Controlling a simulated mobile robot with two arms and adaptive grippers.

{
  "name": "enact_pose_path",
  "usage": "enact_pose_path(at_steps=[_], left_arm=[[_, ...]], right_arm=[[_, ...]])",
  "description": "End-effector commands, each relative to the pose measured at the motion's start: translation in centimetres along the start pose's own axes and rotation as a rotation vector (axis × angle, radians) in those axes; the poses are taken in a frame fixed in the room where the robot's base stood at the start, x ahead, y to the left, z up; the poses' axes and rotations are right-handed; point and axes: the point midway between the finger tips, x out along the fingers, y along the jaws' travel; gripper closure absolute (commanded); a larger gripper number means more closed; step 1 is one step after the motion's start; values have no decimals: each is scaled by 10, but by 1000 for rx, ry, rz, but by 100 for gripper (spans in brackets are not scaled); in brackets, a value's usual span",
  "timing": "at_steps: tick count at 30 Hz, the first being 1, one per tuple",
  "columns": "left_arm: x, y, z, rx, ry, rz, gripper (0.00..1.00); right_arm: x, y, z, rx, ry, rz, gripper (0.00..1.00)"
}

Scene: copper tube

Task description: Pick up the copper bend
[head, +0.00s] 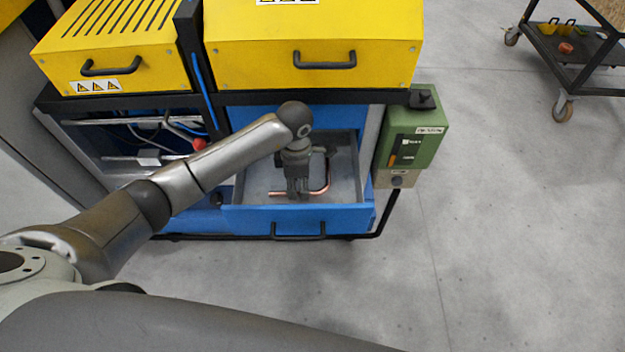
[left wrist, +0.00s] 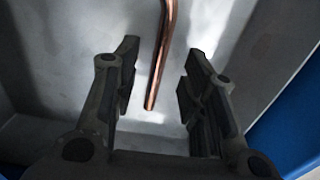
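The copper bend (head: 327,180) lies on the grey floor of an open blue drawer (head: 262,217). In the head view it runs along the drawer's front part and curves up at the right. In the left wrist view, one straight end of the copper bend (left wrist: 160,62) shows between my fingers. My left gripper (head: 298,193) reaches down into the drawer over the tube and hides part of it. In the left wrist view the left gripper (left wrist: 155,85) is open, with a finger on each side of the tube and gaps on both sides. My right gripper is not in view.
The drawer walls stand close around my left gripper. A yellow cabinet (head: 314,40) with a black handle sits above the drawer. A green box (head: 416,135) is mounted at the right. A dark trolley (head: 570,50) stands far right; the grey floor between is clear.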

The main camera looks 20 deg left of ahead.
Motion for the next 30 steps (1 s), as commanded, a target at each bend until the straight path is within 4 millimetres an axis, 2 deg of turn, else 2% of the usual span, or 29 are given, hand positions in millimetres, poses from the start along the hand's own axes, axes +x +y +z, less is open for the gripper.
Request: enact_pose_path(at_steps=[3, 6, 14, 23, 30], left_arm=[[18, -1, 0, -2, -1, -4, 61], [27, 0, 1, 1, -1, -1, 61], [30, 0, 0, 1, -2, 0, 61], [29, 0, 0, 1, -2, 0, 99], [29, 0, 0, 0, -2, 1, 100]], right_arm=[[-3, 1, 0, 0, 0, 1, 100], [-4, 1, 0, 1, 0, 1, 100], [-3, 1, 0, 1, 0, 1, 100], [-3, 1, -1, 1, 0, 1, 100], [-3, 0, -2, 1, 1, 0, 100]])
